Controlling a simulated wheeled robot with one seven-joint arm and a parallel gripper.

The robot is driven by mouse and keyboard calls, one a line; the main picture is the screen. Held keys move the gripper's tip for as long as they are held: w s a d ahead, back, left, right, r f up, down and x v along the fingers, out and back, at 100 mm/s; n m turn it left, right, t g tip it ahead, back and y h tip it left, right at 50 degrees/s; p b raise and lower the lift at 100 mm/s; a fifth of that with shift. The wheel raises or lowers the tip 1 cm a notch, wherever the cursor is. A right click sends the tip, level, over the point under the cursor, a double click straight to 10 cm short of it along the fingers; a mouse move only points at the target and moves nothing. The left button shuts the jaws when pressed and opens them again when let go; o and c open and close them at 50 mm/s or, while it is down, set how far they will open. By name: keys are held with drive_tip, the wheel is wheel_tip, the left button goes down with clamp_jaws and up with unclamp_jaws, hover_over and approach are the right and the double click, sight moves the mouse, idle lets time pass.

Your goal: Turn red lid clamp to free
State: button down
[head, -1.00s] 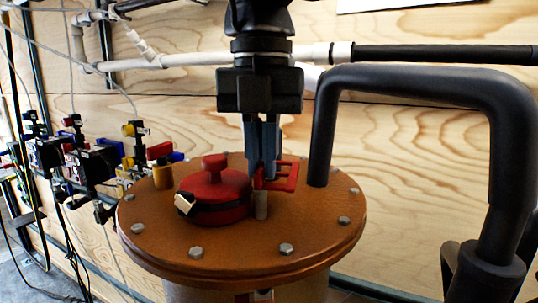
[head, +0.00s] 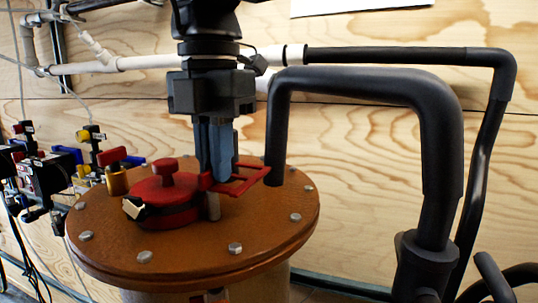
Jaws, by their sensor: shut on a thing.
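The red lid clamp (head: 247,182) is a red frame-shaped lever beside the red lid (head: 165,192). It reaches to the right from a short grey post (head: 213,207) on the brown round vessel top (head: 130,248). My gripper (head: 217,180) points straight down, its blue-grey fingers shut on the clamp near its post end. The fingers hide part of the clamp. The clamp's far end lies close to the black pipe's lower end; I cannot tell whether they touch. The lid has a round knob on top and a dark band with a pale tab at its left front.
A thick black bent pipe (head: 360,82) rises from the vessel top just right of my gripper. A brass-coloured fitting with a red handle (head: 113,178) stands at the left. Valves and hoses crowd the far left. A wooden wall (head: 380,150) stands behind.

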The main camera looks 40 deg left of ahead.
drive_tip(key=c, duration=1.2)
unclamp_jaws()
drive_tip(key=shift+r+b, duration=0.4)
drive_tip(key=shift+r, duration=3.5)
